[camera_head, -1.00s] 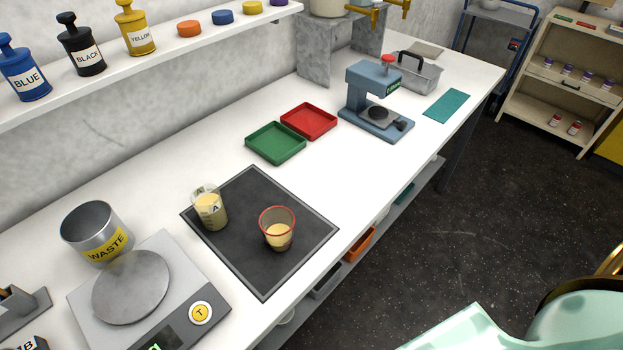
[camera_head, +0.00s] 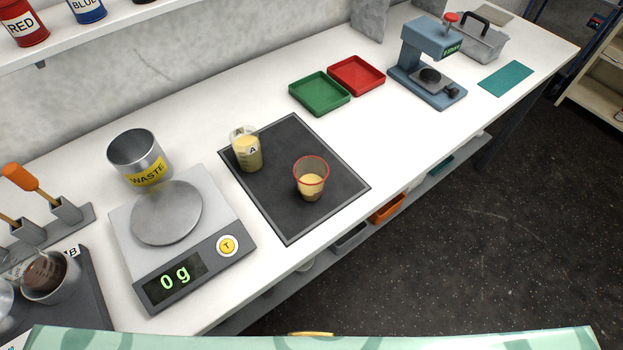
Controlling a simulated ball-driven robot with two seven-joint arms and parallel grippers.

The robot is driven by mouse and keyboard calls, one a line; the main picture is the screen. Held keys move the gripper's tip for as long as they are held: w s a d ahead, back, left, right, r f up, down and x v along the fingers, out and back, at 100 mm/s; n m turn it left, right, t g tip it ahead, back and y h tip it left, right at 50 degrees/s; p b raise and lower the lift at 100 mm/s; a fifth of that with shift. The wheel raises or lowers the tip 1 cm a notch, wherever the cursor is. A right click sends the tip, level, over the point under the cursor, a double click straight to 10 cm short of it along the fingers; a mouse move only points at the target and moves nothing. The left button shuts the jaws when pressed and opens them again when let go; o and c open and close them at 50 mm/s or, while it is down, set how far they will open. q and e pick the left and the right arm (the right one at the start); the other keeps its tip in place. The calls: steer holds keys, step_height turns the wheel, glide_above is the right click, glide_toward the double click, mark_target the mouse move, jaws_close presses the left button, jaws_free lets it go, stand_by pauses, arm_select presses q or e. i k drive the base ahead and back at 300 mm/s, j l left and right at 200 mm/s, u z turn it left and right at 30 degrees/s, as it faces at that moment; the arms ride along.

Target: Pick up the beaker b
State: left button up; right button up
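A clear beaker marked A (camera_head: 246,152) stands upright on the black mat (camera_head: 281,228) and holds pale yellow contents. A red-rimmed clear beaker (camera_head: 311,182) stands on the same mat, to its right and nearer, also with pale yellow contents. I see no letter on the red-rimmed one, so I cannot tell from a mark whether it is beaker b. At the lower left edge, a metal cup with brown contents (camera_head: 46,276) sits by a plate ending in the letter B. Neither of my grippers is in view.
A scale reading 0 g (camera_head: 174,281) stands left of the mat, with a metal WASTE can (camera_head: 139,158) behind it. A green tray (camera_head: 320,94), red tray (camera_head: 356,76) and blue-grey press (camera_head: 430,65) stand farther back. White bench between mat and press is clear.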

mark_target(27, 267)
steer(key=u, duration=2.2)
steer(key=j+z, duration=0.25)
steer(key=j, duration=0.3)
steer(key=j+z, duration=0.2)
steer(key=j, duration=0.3)
steer(key=k+j+z, duration=0.1)
steer(key=j+z, duration=0.15)
steer(key=j, duration=0.3)
